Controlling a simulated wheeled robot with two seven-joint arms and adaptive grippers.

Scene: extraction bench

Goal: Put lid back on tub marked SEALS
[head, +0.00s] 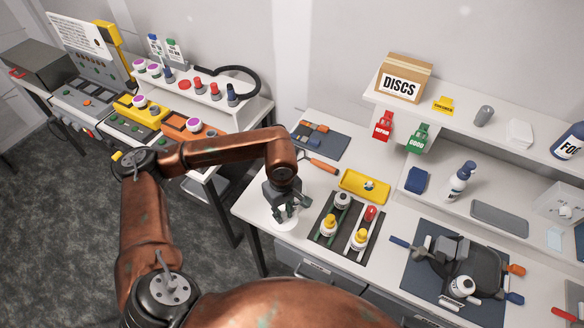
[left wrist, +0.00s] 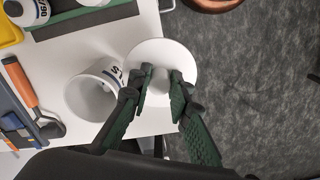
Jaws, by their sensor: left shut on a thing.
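My left gripper (head: 283,208) is low over the front left part of the right-hand bench. In the left wrist view its fingers (left wrist: 161,92) are shut on the knob of a white round lid (left wrist: 184,60). The white tub (left wrist: 85,88) stands on the bench just left of the lid in that view, its mouth open. Part of dark lettering starting with S shows on its side; the rest is hidden by a finger. The lid is beside the tub, overlapping its edge in the picture, not seated on it. My right gripper is not in view.
A black rack (head: 347,228) with several small bottles stands right of the gripper. Behind are a yellow tray (head: 364,186) and an orange-handled tool (head: 320,165). The bench's edge lies close under the lid, with grey carpet (left wrist: 260,100) beyond.

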